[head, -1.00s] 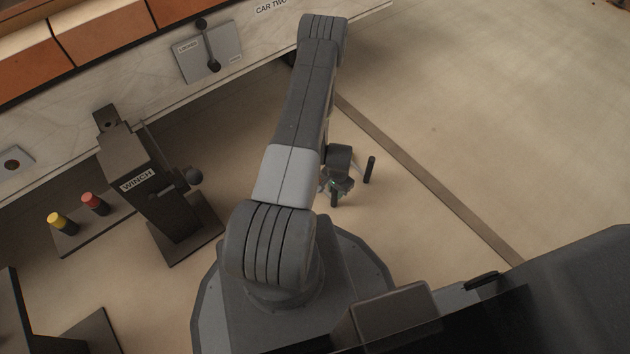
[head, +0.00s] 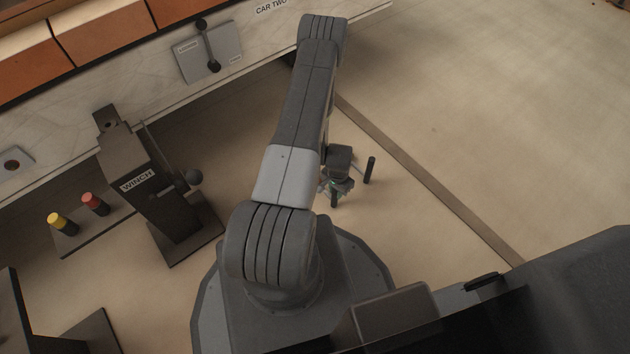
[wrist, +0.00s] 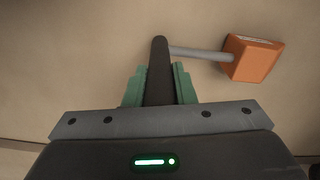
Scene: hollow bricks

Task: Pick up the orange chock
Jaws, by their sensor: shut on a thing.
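The orange chock (wrist: 252,58) shows in the wrist view at the upper right, a block with a pale label on its top edge. A thin grey rod runs from it to a dark upright handle (wrist: 159,55). My gripper (wrist: 159,85) has its green fingers shut on this handle, one on each side. The orange block is beside the fingers, not between them. In the head view my gripper (head: 338,187) is low over the floor, right of my arm. The orange block cannot be made out there.
A winch post (head: 150,185) with a ball-ended lever stands left of my arm. A plate with yellow (head: 57,220) and red (head: 90,200) buttons is beside it. The car (head: 130,70) carrying orange bricks runs along the upper left. Floor to the right is open, crossed by a dark strip (head: 430,180).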

